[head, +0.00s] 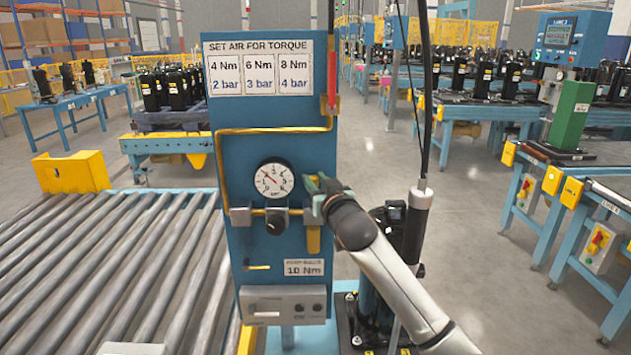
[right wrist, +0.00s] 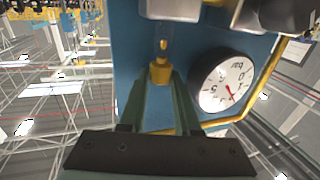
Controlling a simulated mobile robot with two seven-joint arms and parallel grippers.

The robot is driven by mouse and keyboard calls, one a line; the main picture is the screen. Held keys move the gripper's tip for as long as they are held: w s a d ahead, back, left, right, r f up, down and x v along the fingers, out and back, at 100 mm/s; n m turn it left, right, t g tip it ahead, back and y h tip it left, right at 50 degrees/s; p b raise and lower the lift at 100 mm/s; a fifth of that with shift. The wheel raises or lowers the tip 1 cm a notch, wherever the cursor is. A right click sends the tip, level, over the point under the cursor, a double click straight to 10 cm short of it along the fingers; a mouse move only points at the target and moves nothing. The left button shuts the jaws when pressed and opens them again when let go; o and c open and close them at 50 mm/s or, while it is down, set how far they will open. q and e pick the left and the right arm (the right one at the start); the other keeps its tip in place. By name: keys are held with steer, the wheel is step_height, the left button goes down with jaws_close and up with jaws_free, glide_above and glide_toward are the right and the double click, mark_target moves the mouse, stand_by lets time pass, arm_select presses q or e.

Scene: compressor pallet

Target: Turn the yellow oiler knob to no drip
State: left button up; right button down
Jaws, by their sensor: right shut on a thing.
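The blue panel (head: 225,160) stands upright in the head view. On its right side is the oiler, with a yellow lower part (head: 313,240) below my gripper. My right gripper (head: 318,187) reaches in from the right at the oiler's top. In the right wrist view the yellow oiler knob (right wrist: 160,73) sits between the green fingertips of my right gripper (right wrist: 160,80), which are shut on it. A small sight dome (right wrist: 163,47) shows beside the knob. My left gripper is not in view.
A round pressure gauge (head: 274,178) sits left of the oiler, above a black regulator knob (head: 277,222). A yellow pipe (head: 222,150) runs around the panel. A black-and-silver tool (head: 418,215) hangs on the right. A roller conveyor (head: 110,260) lies left.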

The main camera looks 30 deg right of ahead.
steer(key=shift+a, duration=0.1)
steer(key=shift+a+f+m+g+h+b, duration=0.15)
steer(key=shift+m+g+h+b, duration=0.25)
steer(key=shift+m+h+b, duration=0.6)
steer(key=h, duration=0.1)
steer(key=m+g+h+b, duration=0.1)
steer(key=h, duration=0.1)
steer(key=shift+w+a+f+m, duration=0.1)
steer(key=shift+w+a+m, duration=0.05)
steer(key=shift+m, duration=0.15)
steer(key=shift+m+g+h+b, duration=0.6)
steer(key=shift+g+h+b, duration=0.1)
steer(key=shift+h+b, duration=0.15)
steer(key=shift+m+g+h+b, duration=0.5)
steer(key=shift+h+b, duration=0.05)
steer(key=shift+h, duration=0.3)
steer(key=shift+r+m+g+b, duration=0.2)
steer(key=shift+m+g+b, duration=0.1)
